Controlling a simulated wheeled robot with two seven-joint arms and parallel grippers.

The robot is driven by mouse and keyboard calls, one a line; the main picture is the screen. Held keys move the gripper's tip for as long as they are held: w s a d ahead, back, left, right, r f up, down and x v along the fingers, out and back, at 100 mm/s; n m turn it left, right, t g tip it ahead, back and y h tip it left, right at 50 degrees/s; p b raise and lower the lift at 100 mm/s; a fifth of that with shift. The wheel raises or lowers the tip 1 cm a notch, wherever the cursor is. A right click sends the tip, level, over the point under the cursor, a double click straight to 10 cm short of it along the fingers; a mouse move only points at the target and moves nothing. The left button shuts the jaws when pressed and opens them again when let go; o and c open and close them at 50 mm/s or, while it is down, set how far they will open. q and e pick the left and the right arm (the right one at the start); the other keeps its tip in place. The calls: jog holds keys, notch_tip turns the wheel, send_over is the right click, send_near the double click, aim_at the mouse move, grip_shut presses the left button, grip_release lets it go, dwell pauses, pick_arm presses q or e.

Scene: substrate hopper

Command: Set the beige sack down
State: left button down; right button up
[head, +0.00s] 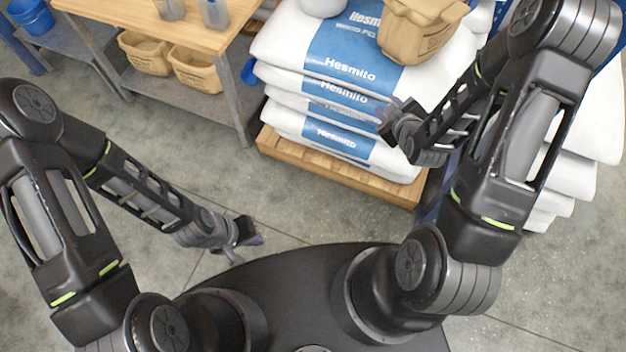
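No plain beige sack shows clearly. A tan, crumpled-looking container or bag (420,32) sits on top of a stack of white sacks with blue Hesmito labels (345,70); I cannot tell whether it is a sack. My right gripper (392,112) is at the front right of the stack, below the tan thing and apart from it. Its fingers look spread and hold nothing visible. My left gripper (250,236) hangs over the floor just ahead of my base, seen edge-on, with nothing visible in it.
The stack stands on a wooden pallet (335,172). A wooden-topped table (185,28) at left has tan bins (195,68) on its lower shelf. More white sacks (570,175) are at right, partly behind my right arm. Concrete floor at left centre is clear.

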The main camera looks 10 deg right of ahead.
jog(key=s+a+f+m+g+y, duration=0.25)
jog(key=s+a+f, duration=0.2)
jog(key=a, duration=0.25)
jog(key=s+a+f+m+g+y, duration=0.1)
jog(key=s+a+f+m+g, duration=0.15)
jog(key=s+a+f, duration=0.35)
jog(key=s+a+f+m+g+y, duration=0.2)
jog(key=s+a+g, duration=0.3)
jog(key=s+a, duration=0.5)
jog(key=shift+s+a+f+m+p, duration=0.35)
jog(key=shift+a+m, duration=0.55)
jog(key=shift+a, duration=0.2)
